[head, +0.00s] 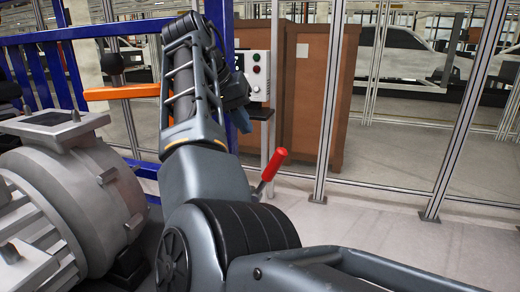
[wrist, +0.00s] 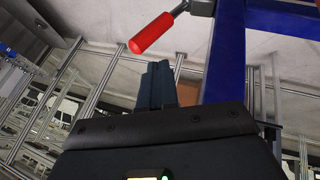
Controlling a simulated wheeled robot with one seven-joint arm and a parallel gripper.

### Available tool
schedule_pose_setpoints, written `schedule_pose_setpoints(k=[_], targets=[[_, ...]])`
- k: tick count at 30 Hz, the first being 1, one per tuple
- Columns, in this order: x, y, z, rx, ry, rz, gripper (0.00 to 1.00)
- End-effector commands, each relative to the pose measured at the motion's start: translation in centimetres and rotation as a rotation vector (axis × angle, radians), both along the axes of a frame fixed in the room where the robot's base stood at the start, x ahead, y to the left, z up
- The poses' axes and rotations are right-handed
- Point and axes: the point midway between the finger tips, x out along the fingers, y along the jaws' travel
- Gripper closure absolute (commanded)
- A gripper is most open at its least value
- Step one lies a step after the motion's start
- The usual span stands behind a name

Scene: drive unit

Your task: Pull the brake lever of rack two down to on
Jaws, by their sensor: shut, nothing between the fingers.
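A brake lever with a red grip (head: 273,164) shows in the head view, just right of my arm, tilted with its grip up and to the right. Its lower end is hidden behind my arm. In the wrist view the red grip (wrist: 152,33) is near the top, joined to a grey metal bracket beside a blue post. My gripper (wrist: 158,82) has its dark blue fingers together and empty, apart from the grip and below it in that picture. In the head view my gripper (head: 241,121) points down, above and left of the red grip. No rack number is readable.
A blue rack frame (head: 73,33) with an orange bar (head: 120,92) and a grey metal housing (head: 65,190) stand at left. A control box (head: 256,75) and brown cabinet (head: 305,95) are behind my gripper. Fence posts (head: 331,100) stand at right. The floor right of the lever is clear.

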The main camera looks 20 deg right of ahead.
Motion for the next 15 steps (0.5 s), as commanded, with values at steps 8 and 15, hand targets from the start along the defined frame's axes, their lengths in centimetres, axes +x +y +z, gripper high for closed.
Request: schedule_pose_setpoints(k=[8,15], targets=[[0.1,-0.2,-0.3,0.000,-0.001,0.000,1.00],[0.5,-1.6,-2.7,-0.001,0.002,0.000,1.00]])
